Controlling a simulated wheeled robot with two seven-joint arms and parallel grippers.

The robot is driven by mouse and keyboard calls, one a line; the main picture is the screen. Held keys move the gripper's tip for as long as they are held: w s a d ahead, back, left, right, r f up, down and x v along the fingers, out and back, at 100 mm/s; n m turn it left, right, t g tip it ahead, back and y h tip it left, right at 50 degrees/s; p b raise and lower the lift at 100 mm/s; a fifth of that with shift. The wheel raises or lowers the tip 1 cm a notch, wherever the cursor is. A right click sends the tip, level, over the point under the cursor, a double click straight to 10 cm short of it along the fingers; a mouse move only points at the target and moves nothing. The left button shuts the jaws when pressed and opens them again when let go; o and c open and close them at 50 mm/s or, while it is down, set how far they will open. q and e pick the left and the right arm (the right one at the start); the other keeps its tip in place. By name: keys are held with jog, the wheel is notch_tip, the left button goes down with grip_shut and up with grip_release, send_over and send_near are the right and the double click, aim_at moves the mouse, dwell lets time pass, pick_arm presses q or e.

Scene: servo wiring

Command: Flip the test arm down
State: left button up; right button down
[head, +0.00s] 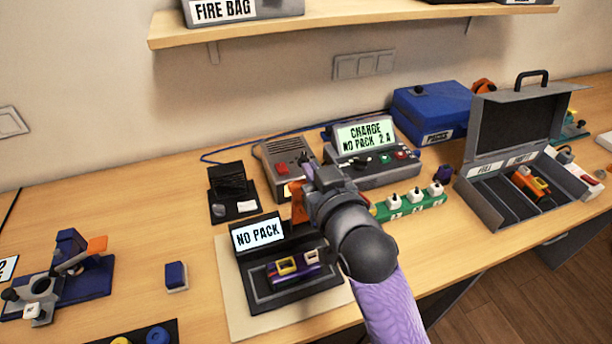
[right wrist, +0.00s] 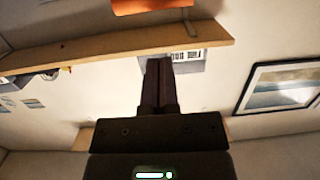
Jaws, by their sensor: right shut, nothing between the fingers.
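The pack tester (head: 290,287) stands on a pale mat, with a screen reading NO PACK. A small purple pack with a yellow and a white end (head: 294,267) lies in its bay. An upright orange piece (head: 298,203), apparently the raised test arm, shows behind the tester's right side, partly hidden by my right gripper. My right gripper (head: 308,170) is shut and empty, beside or in front of that piece; contact cannot be told. In the right wrist view its closed fingers (right wrist: 158,82) point toward the shelf, and an orange edge (right wrist: 150,6) shows at the top. My left gripper is out of view.
A charger (head: 372,160) and a grey box with a red button (head: 285,165) stand behind. An open case (head: 510,150) is at right, with green socket strip (head: 410,204) near it. A blue jig (head: 70,265) is at left.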

jog(key=shift+w+a+f+b, duration=0.3)
jog(key=shift+w+f, duration=0.4)
jog(key=shift+f, duration=0.2)
jog(key=shift+w+a+f+b, duration=0.25)
jog(key=shift+w+f, duration=0.45)
jog(key=shift+f, duration=0.2)
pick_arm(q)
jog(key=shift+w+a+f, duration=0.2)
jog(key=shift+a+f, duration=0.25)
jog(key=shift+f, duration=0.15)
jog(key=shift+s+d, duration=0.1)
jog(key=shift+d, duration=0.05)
